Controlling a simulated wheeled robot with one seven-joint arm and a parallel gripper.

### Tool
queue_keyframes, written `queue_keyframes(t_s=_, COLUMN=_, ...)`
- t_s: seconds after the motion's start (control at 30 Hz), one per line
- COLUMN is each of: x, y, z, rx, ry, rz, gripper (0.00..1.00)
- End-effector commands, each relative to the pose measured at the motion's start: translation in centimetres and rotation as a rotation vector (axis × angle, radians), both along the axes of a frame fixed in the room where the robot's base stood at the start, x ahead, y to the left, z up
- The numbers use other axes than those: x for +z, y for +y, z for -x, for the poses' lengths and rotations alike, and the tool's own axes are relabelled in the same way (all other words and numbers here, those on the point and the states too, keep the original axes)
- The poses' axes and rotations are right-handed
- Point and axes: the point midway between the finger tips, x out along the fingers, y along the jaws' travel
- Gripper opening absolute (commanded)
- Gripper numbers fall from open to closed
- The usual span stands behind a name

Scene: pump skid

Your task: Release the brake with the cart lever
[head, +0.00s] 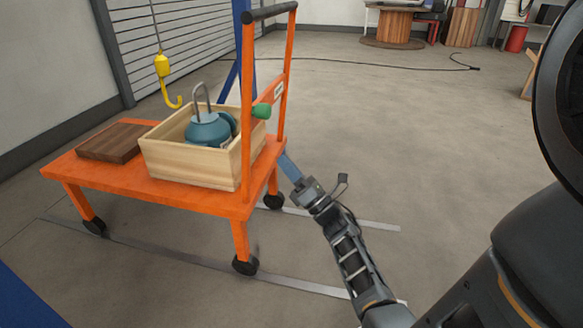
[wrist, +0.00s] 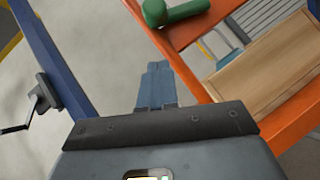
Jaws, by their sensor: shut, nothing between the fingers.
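The orange cart (head: 190,185) stands on the floor at the left in the head view, and its orange frame (wrist: 180,70) shows in the wrist view. The cart lever has a green grip (head: 262,111) on the handle-side post; the grip also shows at the top of the wrist view (wrist: 178,12). My gripper (head: 287,160) is below and a little right of the grip in the head view, close to the cart's end. In the wrist view its blue-grey fingers (wrist: 156,85) are together, empty and apart from the grip.
The cart carries a wooden crate (head: 190,168) with a teal pump (head: 207,132) and a dark board (head: 113,142). A yellow hook (head: 163,68) hangs above it. A blue post with a crank (wrist: 43,95) shows in the wrist view. The floor right of the cart is mostly clear.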

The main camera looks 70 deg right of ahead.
Motion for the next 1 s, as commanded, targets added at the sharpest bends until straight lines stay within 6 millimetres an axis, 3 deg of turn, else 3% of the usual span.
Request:
queue_keyframes(t_s=0.3, x=3.7, y=-1.6, z=-4.8, rx=0.002, ry=-0.001, rz=0.003, gripper=0.0)
queue_keyframes(t_s=0.6, x=6.8, y=-3.3, z=-4.9, rx=-0.002, ry=0.0, rz=0.001, gripper=0.0)
queue_keyframes(t_s=1.0, x=7.1, y=-3.5, z=-5.0, rx=-0.001, ry=-0.001, rz=0.001, gripper=0.0)
